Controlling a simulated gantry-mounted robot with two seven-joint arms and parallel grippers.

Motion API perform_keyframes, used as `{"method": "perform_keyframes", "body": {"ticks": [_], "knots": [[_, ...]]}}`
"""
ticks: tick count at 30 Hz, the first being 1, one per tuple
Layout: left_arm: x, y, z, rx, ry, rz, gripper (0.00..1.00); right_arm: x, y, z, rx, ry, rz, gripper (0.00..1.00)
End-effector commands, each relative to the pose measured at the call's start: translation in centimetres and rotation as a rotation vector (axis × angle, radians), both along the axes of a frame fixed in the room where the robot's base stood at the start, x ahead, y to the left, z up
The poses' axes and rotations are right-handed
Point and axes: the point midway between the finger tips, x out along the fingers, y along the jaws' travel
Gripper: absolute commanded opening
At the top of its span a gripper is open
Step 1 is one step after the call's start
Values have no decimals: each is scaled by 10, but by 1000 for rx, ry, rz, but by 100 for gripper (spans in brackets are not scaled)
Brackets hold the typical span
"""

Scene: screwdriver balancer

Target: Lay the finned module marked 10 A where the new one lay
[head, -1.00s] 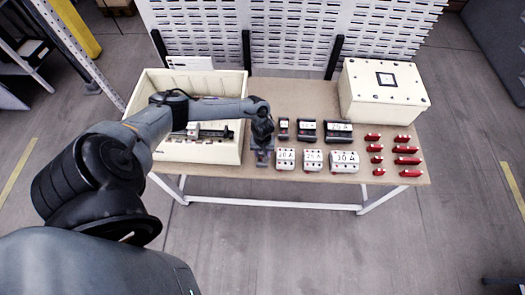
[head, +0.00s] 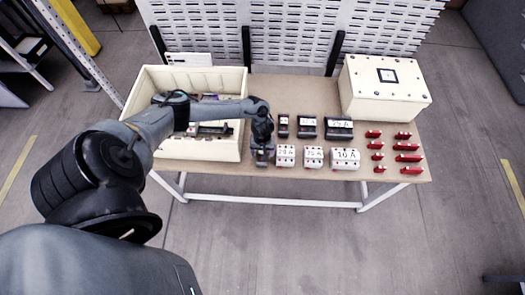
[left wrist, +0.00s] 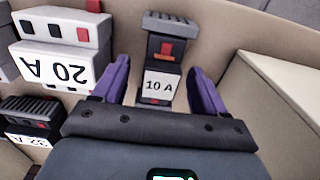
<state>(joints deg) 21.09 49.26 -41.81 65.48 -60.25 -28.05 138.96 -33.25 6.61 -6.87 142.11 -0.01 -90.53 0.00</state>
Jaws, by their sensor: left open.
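The finned module marked 10 A (left wrist: 160,86) is grey and black with a white label and an orange-red part. In the left wrist view it sits between the two purple fingers of my left gripper (left wrist: 157,76), with a gap on each side. The gripper is open. In the head view my left gripper (head: 262,154) is low over the table's left front, beside the box, and mostly hides this module. My right gripper is not in view.
A white breaker marked 20 A (left wrist: 62,66) and a dark module marked 32 A (left wrist: 30,122) stand close to the gripper. The open cream box (head: 200,149) has a wall close on the other side. Red parts (head: 408,157) and a closed cream box (head: 385,92) are at right.

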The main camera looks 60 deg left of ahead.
Motion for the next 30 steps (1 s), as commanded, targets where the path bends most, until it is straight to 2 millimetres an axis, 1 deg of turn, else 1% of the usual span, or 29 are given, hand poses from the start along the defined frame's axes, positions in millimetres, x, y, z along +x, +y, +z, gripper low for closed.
{"method": "perform_keyframes", "body": {"ticks": [4,8,21,25,30], "knots": [[0,0,2,0,0,0,72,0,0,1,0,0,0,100],[0,0,13,0,0,-1,72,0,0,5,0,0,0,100],[0,1,85,2,-1,-2,72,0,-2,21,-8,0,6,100],[0,0,99,-1,-1,-2,72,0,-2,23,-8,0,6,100],[0,0,107,0,0,0,72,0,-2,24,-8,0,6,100]]}}
